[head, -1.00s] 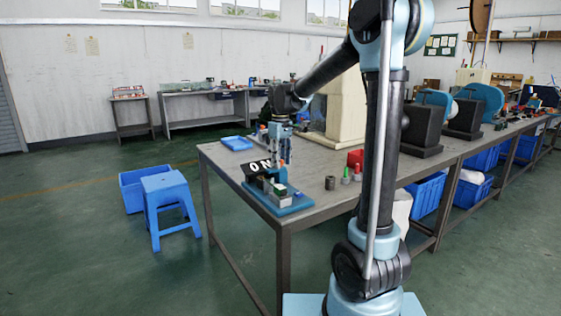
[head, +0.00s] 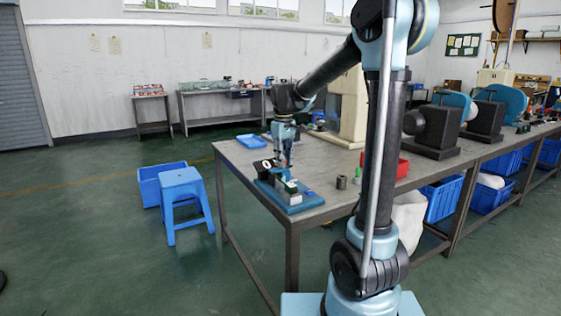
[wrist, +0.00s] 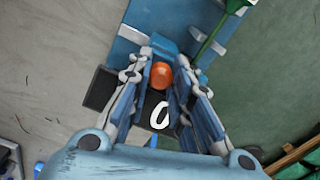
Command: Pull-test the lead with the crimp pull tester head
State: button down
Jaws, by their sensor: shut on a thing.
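The crimp pull tester stands on the near left corner of the bench. Its blue base (head: 296,208) carries small green and white blocks, and its black display (head: 263,167) reads 0. The display also shows in the wrist view (wrist: 160,116), below an orange round piece (wrist: 161,75). My gripper (head: 287,165) is at the tester, over its blue base. In the wrist view my gripper (wrist: 161,68) has its fingers on both sides of the orange piece, apparently part of the tester head. The finger contact is partly hidden. A thin green rod (wrist: 214,37), possibly the lead, runs to the upper right.
The bench top (head: 235,155) has a blue tray (head: 250,141), a dark cylinder (head: 341,182) and a red bin (head: 401,167). A blue stool (head: 181,185) and blue crate (head: 150,181) stand on the floor at left. My arm hides part of the bench.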

jog(key=shift+a, duration=0.2)
jog(key=c, duration=1.4)
grip_release()
jog(key=shift+a, duration=0.15)
jog(key=shift+d+r, duration=0.15)
jog(key=shift+d, duration=0.05)
notch_tip(320, 180, up, 12)
jog(key=shift+f, duration=0.2)
